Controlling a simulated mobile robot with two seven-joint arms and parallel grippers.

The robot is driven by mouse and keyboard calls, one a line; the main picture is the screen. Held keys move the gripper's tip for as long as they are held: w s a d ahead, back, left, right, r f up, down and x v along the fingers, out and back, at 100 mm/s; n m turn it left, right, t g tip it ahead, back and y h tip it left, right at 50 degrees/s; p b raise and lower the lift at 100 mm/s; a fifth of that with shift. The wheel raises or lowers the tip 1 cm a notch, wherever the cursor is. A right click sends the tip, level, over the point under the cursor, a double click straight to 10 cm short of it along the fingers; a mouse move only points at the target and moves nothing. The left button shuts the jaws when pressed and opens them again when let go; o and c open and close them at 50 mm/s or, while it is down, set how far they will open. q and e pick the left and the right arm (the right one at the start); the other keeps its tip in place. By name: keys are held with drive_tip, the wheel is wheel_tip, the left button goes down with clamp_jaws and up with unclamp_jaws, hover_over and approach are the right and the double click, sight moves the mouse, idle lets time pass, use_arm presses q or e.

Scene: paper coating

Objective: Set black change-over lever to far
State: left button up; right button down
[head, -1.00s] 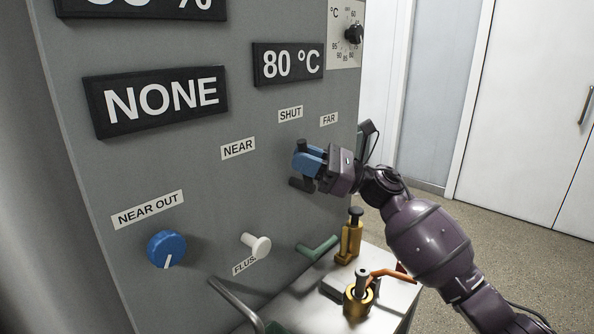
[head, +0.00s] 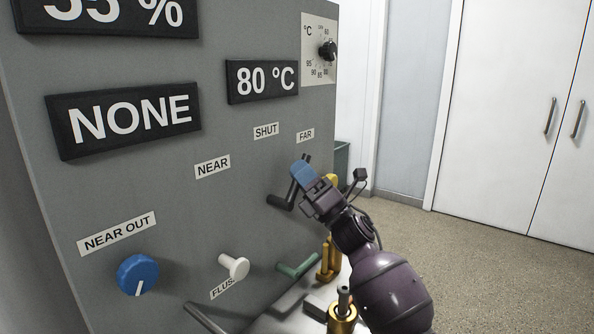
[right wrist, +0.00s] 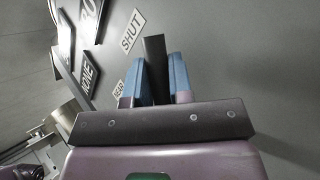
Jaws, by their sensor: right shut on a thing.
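The black change-over lever (head: 291,194) is on the grey panel, below the NEAR, SHUT and FAR labels. In the head view it slants up and to the right, its upper end just under the FAR label (head: 305,135). My right gripper (head: 303,173) is at the lever's upper part, its blue fingers shut on it. The right wrist view shows the black lever (right wrist: 155,68) between the two blue fingers (right wrist: 157,80). The fingers hide part of the lever in the head view. The SHUT label (head: 265,131) and NEAR label (head: 212,167) are left of FAR. My left gripper is not in view.
A blue knob (head: 138,274) and a white plunger knob (head: 233,266) stick out from the panel at lower left. A green lever (head: 297,266) and brass fittings (head: 341,318) are below my right arm. Open floor (head: 480,260) is on the right.

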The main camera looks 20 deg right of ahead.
drive_tip(key=m+t+h, duration=0.2)
drive_tip(key=m, duration=0.1)
drive_tip(key=shift+w+d+f, duration=0.2)
drive_tip(key=shift+d, duration=0.1)
drive_tip(key=shift+f+m+h, duration=0.1)
drive_tip(key=shift+m+h, duration=0.3)
drive_tip(key=shift+h, duration=0.1)
drive_tip(key=shift+d+t, duration=0.1)
drive_tip(key=shift+t, duration=0.2)
drive_tip(key=c, duration=1)
unclamp_jaws()
drive_tip(key=shift+c, duration=0.2)
drive_tip(key=shift+f, duration=0.1)
drive_tip(key=shift+s+f, duration=0.1)
drive_tip(key=shift+f, duration=0.05)
drive_tip(key=v, duration=1)
drive_tip(key=shift+d, duration=0.15)
